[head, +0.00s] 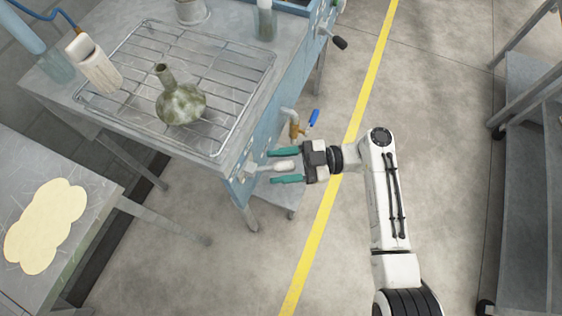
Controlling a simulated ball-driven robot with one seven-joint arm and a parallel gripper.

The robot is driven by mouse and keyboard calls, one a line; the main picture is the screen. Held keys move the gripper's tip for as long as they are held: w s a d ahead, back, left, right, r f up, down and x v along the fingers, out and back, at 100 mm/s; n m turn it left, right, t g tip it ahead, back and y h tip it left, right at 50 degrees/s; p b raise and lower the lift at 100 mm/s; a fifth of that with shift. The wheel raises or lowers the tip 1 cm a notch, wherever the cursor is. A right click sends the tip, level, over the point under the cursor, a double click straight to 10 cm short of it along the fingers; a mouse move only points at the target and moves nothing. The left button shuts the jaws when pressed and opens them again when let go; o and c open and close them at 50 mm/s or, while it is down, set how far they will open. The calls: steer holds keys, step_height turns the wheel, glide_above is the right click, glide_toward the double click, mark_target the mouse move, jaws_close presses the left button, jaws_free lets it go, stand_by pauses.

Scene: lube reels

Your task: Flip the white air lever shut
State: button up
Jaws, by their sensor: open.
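The white air lever (284,166) sticks out to the right from the blue side panel of the bench, near the bench's front corner. My gripper (271,166) is at this lever, with its two teal fingers open, one on each side of the white handle. The fingertips point left towards the panel. There are gaps between handle and fingers from this view; I cannot tell their heights relative to each other.
A brass valve (294,129) with a blue lever (313,119) sits just behind my gripper. The bench carries a wire rack (230,97) with a stained flask (181,103). A black-knobbed crank (340,43) juts out farther back. Open floor lies right of the bench.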

steer(key=shift+c, duration=0.3)
jaws_close()
stand_by(0.4)
